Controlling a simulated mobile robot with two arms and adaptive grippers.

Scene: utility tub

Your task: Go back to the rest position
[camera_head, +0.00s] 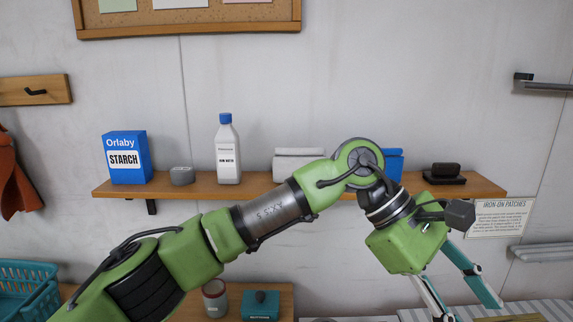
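My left arm comes in from the lower left and reaches across to the right, in front of the wooden shelf. My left gripper (467,308) hangs at the lower right, pointing down. Its two teal and white fingers are spread apart, and I see nothing between them. The tip of the nearer finger is cut by the bottom edge of the picture. Below the gripper is a striped surface (540,309), partly out of view. My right gripper is not in view.
The wooden shelf (210,187) holds a starch box (126,158), a white bottle (228,153) and other items, some partly behind my arm. Below are a jar (214,298), a teal box (261,306) and a blue basket (27,291). A rail (541,252) is on the right wall.

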